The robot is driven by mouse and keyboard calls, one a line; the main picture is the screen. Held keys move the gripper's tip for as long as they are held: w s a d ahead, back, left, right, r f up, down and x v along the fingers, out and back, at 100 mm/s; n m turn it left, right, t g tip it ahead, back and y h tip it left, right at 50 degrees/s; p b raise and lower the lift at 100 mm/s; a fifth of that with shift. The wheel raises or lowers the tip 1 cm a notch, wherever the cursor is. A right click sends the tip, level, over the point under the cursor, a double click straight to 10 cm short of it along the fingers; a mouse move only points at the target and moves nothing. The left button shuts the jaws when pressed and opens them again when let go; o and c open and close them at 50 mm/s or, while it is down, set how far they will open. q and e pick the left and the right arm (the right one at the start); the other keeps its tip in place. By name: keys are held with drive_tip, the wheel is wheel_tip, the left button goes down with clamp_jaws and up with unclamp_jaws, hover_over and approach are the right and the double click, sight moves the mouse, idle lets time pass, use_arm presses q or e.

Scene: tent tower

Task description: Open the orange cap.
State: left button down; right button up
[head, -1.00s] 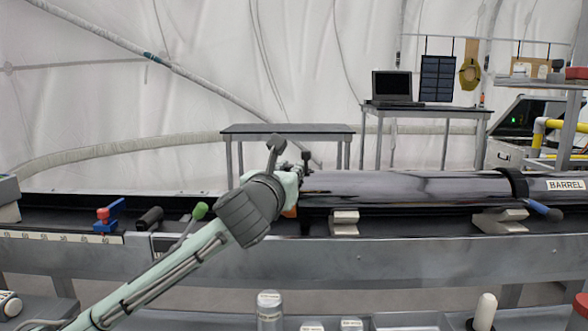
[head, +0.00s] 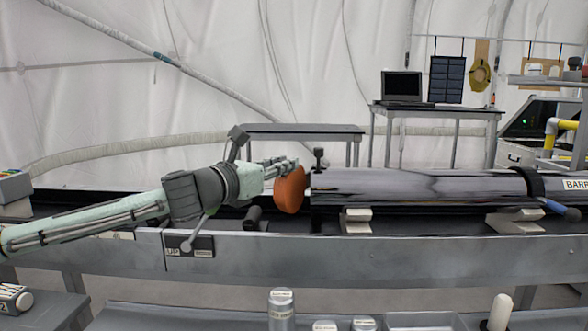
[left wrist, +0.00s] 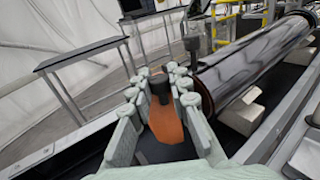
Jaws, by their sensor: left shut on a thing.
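The orange cap (head: 289,190) is a thick disc just left of the open-looking end of the long dark glossy barrel (head: 420,186). A narrow gap shows between cap and barrel; whether a hinge joins them is hidden. My left gripper (head: 283,166) comes in from the left at the cap's upper side and is shut on it. In the left wrist view the cap (left wrist: 166,132) and a dark knob (left wrist: 160,86) on it lie between the pale fingers. The barrel (left wrist: 255,70) runs away to the right there. My right gripper is not in view.
The barrel rests on light blocks (head: 357,220) over a grey rail bench (head: 400,246). A dark knob (head: 318,158) stands at the barrel's near end. A lever (head: 197,243) sits on the bench front below my arm. Bottles and a tray stand in the foreground.

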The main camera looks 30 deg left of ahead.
use_arm(q)
drive_tip(key=shift+d+f, duration=0.1)
drive_tip(key=shift+f, duration=0.1)
drive_tip(key=c, duration=1.4)
unclamp_jaws()
drive_tip(key=shift+s+a, duration=0.35)
drive_tip(key=shift+s, duration=0.3)
drive_tip(key=s, duration=1)
drive_tip(key=shift+s+a, duration=0.3)
drive_tip(key=shift+a, duration=0.05)
drive_tip(key=shift+r, duration=0.1)
drive_tip(key=shift+c, duration=0.2)
